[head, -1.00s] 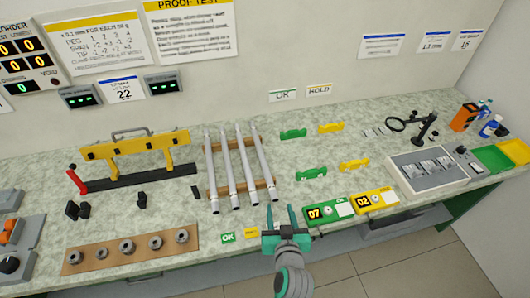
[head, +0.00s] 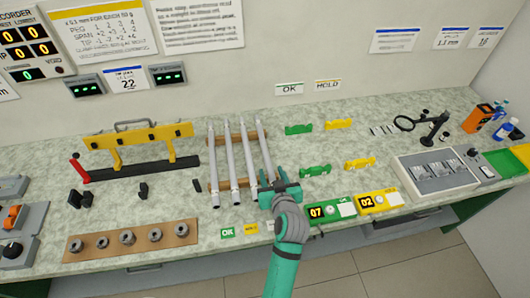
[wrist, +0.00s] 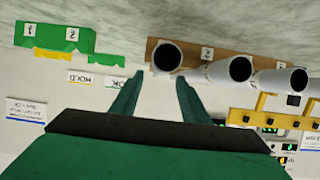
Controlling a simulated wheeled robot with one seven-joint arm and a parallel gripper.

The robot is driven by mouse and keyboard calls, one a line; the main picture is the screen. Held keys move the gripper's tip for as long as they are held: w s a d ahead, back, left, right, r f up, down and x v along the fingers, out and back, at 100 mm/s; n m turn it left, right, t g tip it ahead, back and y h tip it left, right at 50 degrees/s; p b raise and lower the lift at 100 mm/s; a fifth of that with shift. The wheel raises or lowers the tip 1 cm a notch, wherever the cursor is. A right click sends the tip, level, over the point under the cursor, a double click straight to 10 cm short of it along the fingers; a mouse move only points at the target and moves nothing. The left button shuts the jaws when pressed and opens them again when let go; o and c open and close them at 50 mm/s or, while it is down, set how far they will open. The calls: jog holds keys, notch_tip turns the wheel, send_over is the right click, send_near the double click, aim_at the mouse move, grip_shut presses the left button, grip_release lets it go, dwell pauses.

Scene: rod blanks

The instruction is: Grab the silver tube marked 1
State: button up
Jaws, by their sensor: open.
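Several silver tubes lie side by side on a wooden rack (head: 262,134), their near ends toward the front of the bench. My gripper (head: 278,187) is open and empty at the near end of the rightmost tube (head: 262,152), partly covering that end. In the wrist view, which is upside down, the open end of a tube (wrist: 167,56) faces me just beyond and between the fingertips (wrist: 157,82); I see no grip on it. Two more tube ends show to its right. Small labels sit on the rack, but I cannot tell which tube is marked 1.
Green and yellow number blocks (head: 327,211) stand just right of my gripper. Green and yellow clips lie behind them. A yellow stand (head: 140,140) is left of the tubes, and a board with several rings (head: 128,238) is at the front left.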

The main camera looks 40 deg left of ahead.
aim_at(270, 168)
jog(key=x, duration=0.4)
jog(key=shift+d+f, duration=0.1)
jog(key=shift+c, duration=0.5)
grip_shut()
